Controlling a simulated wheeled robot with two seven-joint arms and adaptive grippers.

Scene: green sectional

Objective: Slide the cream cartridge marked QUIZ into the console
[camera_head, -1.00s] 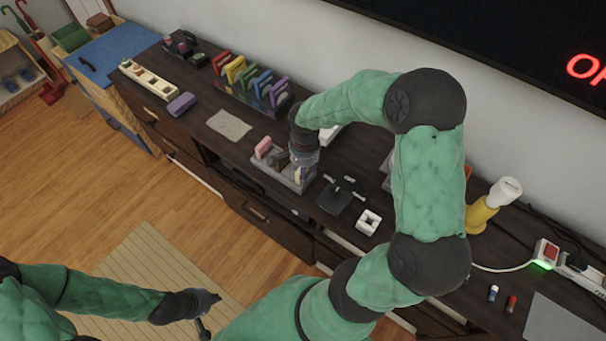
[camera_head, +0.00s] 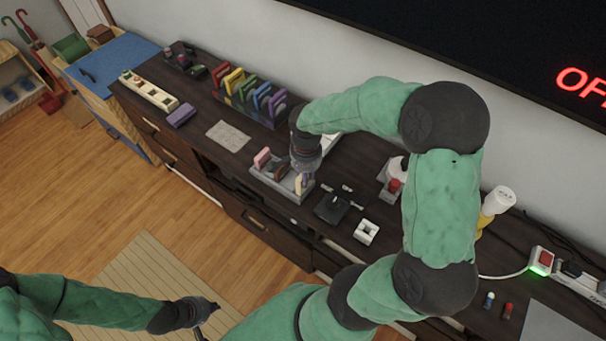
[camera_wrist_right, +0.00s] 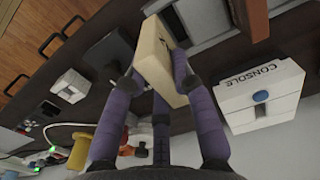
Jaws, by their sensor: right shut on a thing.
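My right gripper (camera_head: 304,172) is shut on a cream cartridge (camera_wrist_right: 157,58), with purple-grey fingers around it in the right wrist view. In the head view the cream cartridge (camera_head: 305,183) shows below the gripper, at the right end of the grey holder (camera_head: 292,195). I cannot tell whether it is clear of the holder, and no marking on it is readable. The white console (camera_wrist_right: 262,98), lettered CONSOLE with a blue button, is beside the gripper in the right wrist view; in the head view it is mostly hidden behind my wrist. My left gripper (camera_head: 208,316) is open and empty over the floor.
The holder also has a pink cartridge (camera_head: 262,157) and a brown one (camera_head: 280,173). A black device (camera_head: 331,207) and a white square block (camera_head: 366,232) lie to the right. A rack of coloured cases (camera_head: 248,100) stands further left. A beige cloth (camera_head: 229,136) lies flat.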

